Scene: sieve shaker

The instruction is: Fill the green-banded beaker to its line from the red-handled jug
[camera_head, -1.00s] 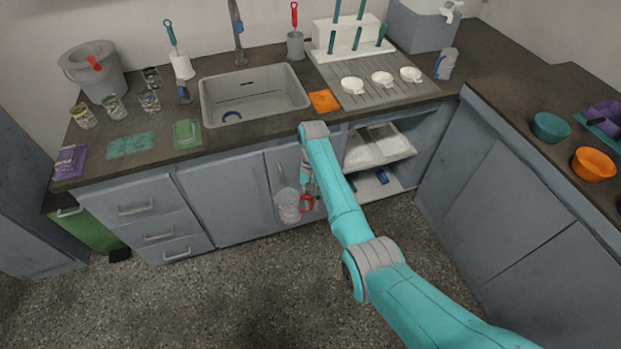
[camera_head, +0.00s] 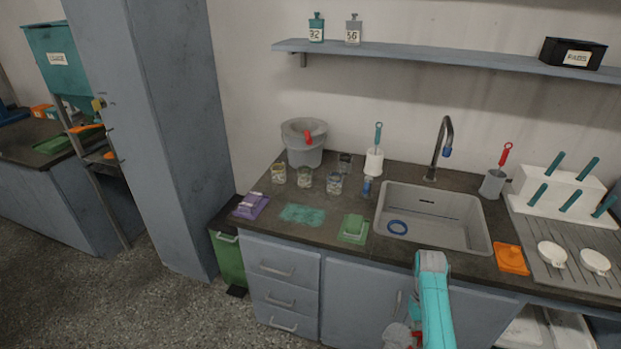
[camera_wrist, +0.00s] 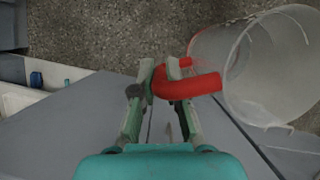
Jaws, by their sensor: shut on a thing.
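The clear jug (camera_wrist: 213,50) with a red handle (camera_wrist: 195,86) is at the right of the wrist view. My gripper (camera_wrist: 164,72) is shut on that handle. In the head view the jug (camera_head: 394,337) is low in front of the sink cabinet, cut by the bottom edge and partly behind my arm. I cannot tell whether it holds liquid. Small clear beakers stand on the counter left of the sink, well apart from my gripper. The middle front beaker (camera_head: 305,179) seems to have the green band, but its band and line are too small to read surely.
The sink (camera_head: 436,215) has a tall tap (camera_head: 440,145). A tall cabinet (camera_head: 170,130) stands left, with clear floor before it.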

